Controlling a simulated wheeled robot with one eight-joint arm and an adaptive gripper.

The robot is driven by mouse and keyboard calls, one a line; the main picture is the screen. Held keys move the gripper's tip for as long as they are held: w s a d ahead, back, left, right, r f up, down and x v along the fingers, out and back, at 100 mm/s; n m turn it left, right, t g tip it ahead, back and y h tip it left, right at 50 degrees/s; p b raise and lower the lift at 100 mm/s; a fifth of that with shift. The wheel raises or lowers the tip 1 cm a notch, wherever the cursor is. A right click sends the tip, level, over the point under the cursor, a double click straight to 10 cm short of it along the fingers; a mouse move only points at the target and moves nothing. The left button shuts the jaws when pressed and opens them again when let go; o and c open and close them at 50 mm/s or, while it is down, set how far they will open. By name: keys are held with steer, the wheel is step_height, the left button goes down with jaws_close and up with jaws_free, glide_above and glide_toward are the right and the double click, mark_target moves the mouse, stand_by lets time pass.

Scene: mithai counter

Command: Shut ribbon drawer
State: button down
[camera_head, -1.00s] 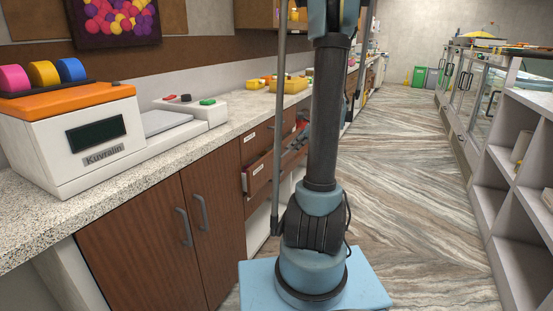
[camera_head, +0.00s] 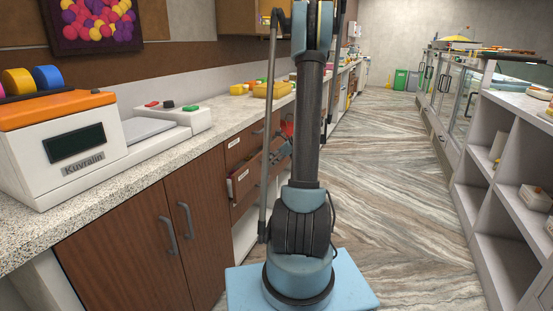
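A brown wooden drawer (camera_head: 246,179) stands partly pulled out of the cabinet under the counter, left of my arm. It has a white label and a grey handle at its left end. I take it as the ribbon drawer, but its label is too small to read. My gripper (camera_head: 281,150) is small and dark at the drawer's far side, with a red part beside it. My arm column hides part of it. I cannot tell whether its fingers are open or touch the drawer.
Another labelled drawer (camera_head: 236,147) above looks shut. Cabinet doors (camera_head: 180,235) with grey handles are nearer. A weighing machine (camera_head: 62,150) and yellow trays (camera_head: 272,90) stand on the counter (camera_head: 150,165). The floor (camera_head: 400,190) is clear up to the white shelves (camera_head: 505,190) at right.

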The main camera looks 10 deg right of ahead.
mark_target(256, 166)
steer(key=shift+w+a+f, duration=0.3)
steer(key=shift+w+a, duration=0.45)
steer(key=shift+a, duration=0.25)
steer(key=shift+w+a+f, duration=0.25)
steer(key=shift+w+a, duration=0.5)
steer(key=shift+a, duration=0.25)
steer(key=shift+w, duration=0.15)
